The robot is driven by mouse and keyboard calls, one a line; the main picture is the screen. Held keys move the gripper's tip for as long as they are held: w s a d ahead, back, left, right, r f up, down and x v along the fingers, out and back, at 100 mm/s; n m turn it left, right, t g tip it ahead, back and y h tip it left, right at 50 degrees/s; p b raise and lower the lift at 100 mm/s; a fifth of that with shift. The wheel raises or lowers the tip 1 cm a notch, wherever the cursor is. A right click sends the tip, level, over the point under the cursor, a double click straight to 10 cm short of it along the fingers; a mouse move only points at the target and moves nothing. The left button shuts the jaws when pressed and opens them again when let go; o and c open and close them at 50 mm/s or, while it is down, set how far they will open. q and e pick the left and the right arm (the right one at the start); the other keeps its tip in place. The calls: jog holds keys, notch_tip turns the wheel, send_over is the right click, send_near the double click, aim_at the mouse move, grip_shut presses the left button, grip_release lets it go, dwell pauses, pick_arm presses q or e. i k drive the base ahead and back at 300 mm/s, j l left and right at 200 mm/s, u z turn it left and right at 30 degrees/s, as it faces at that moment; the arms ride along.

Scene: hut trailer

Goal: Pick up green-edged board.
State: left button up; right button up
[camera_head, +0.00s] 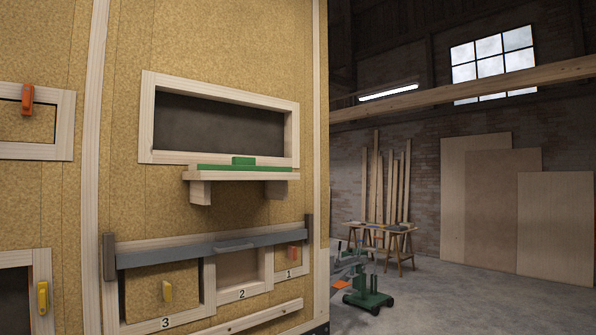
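A flat green strip (220,167) lies along the top of a pale wooden shelf (230,176) below the upper window opening of the hut wall. A short green block (243,160) stands up at its middle. The strip is the only green edging I can make out on a board; I cannot tell whether strip and block are one piece or separate from the shelf. Neither of my grippers shows in this view.
Below the shelf, a grey bar (190,251) crosses compartments numbered 1, 2 and 3. Orange (27,98) and yellow (43,297) handles sit at left. Right of the hut stand a green-based wheeled machine (368,299), a trestle table (399,243) and leaning plain boards (503,205). Concrete floor lies open.

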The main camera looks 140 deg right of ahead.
aim_at(238, 163)
jog(key=z, duration=4.35)
jog(key=i+l+u, duration=0.4)
jog(key=i+l, duration=0.2)
jog(key=i, duration=0.1)
